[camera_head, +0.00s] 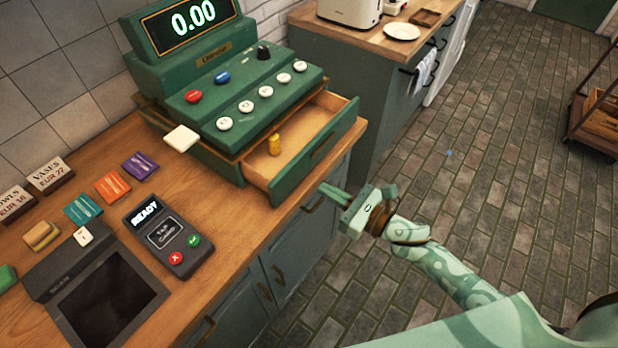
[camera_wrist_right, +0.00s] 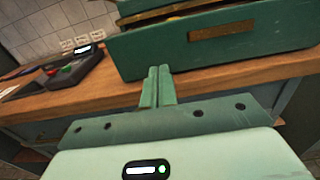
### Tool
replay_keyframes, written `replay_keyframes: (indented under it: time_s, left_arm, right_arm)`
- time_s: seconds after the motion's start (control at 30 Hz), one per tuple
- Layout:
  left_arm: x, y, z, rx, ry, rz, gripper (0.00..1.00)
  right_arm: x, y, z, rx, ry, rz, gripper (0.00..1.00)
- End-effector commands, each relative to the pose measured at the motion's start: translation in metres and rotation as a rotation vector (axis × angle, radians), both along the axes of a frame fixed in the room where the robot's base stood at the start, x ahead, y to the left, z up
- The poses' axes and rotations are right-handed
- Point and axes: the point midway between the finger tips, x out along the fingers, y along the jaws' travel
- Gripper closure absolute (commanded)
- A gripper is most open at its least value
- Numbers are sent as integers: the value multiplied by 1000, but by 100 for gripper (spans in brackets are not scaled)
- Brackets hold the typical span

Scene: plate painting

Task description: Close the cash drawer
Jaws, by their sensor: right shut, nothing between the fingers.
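The green cash register (camera_head: 235,90) stands on the wooden counter, its display reading 0.00. Its cash drawer (camera_head: 318,148) is pulled out toward the front right, and a small stack of gold coins (camera_head: 274,144) sits inside. My right gripper (camera_head: 332,192) is shut and empty, in front of and a little below the drawer front, apart from it in the head view. In the right wrist view the shut fingers (camera_wrist_right: 158,86) point at the lower part of the green drawer front (camera_wrist_right: 215,42); I cannot tell there whether they touch. My left gripper is out of view.
A card reader (camera_head: 162,233) showing READY and a dark scanner pad (camera_head: 105,300) lie on the counter (camera_head: 225,215). Coloured cards lie behind them. A second counter with a toaster (camera_head: 350,10) and plate (camera_head: 401,31) stands behind.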

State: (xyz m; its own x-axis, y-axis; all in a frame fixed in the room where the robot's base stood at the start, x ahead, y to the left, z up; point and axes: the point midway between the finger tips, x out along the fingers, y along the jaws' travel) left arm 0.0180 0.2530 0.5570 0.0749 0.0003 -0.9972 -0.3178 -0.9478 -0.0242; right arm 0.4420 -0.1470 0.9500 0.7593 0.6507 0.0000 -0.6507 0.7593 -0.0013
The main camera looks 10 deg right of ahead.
Motion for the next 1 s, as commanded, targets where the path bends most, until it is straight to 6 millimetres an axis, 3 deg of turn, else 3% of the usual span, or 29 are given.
replay_keyframes:
  time_s: [0.3,0.83,1.0]
  left_arm:
    - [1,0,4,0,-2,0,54]
    - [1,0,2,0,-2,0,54]
    - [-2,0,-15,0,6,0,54]
  right_arm:
    - [38,33,0,1,-1,-1,100]
    - [46,40,-1,1,1,0,100]
    - [70,60,-5,3,0,1,100]
